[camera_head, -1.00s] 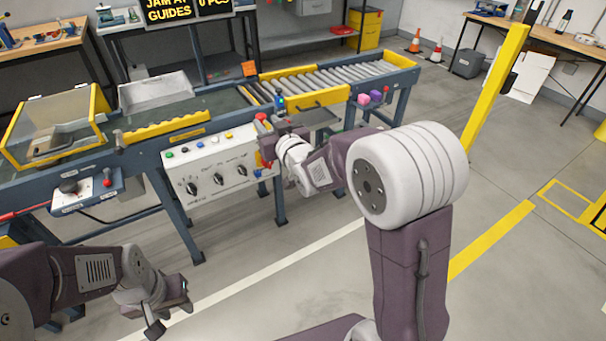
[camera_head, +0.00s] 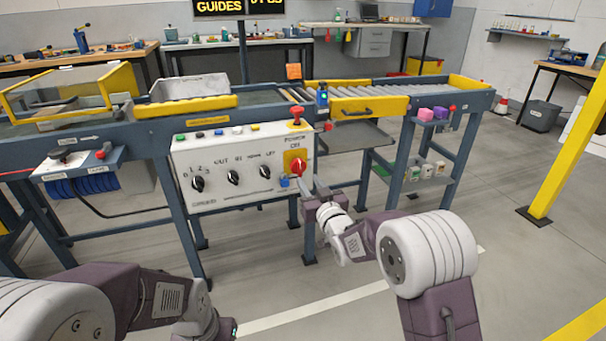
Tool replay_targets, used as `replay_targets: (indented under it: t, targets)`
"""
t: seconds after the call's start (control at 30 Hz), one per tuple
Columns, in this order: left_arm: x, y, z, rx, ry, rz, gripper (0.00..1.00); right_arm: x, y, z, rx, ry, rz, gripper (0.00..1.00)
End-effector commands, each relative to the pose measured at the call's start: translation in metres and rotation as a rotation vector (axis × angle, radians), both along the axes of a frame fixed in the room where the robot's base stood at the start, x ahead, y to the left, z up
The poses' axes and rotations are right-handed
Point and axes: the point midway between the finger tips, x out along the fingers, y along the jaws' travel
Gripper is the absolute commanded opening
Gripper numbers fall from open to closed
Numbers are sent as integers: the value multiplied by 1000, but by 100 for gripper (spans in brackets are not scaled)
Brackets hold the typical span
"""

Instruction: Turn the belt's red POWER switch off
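My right gripper (camera_head: 313,186) is just below and right of the knob, in front of the panel's lower right corner. Its fingers look apart with nothing between them, and it does not appear to touch the knob. My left gripper (camera_head: 224,326) is at the bottom edge, largely cut off, so its fingers cannot be made out.
A red mushroom button (camera_head: 296,115) stands above the switch and a small blue part (camera_head: 284,182) is below left of it. Black knobs (camera_head: 233,177) line the panel. A grey tray (camera_head: 350,138) juts out to the right. A yellow post (camera_head: 575,150) stands far right.

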Motion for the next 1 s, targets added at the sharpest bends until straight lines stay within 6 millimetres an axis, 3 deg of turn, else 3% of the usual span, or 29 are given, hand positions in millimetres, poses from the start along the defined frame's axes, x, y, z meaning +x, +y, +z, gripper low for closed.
replay_targets:
  t: [0.3, 0.7, 0.73, 0.83, 1.0]
  targets:
    - [0, 0, -24, 0, 0, 0, 36, 55, 17, -3, 0, -1, -1, 34]
    - [0, 0, -25, 0, 0, 0, 36, 66, 21, 0, 0, 1, -1, 34]
    - [0, 0, -25, 0, 0, 0, 36, 66, 21, 0, 0, 1, -1, 31]
    - [0, 0, -25, 0, 0, 0, 36, 66, 21, 0, 0, 1, -1, 3]
    - [0, 0, -25, 0, 0, 0, 36, 66, 21, 0, 0, 1, -1, 0]
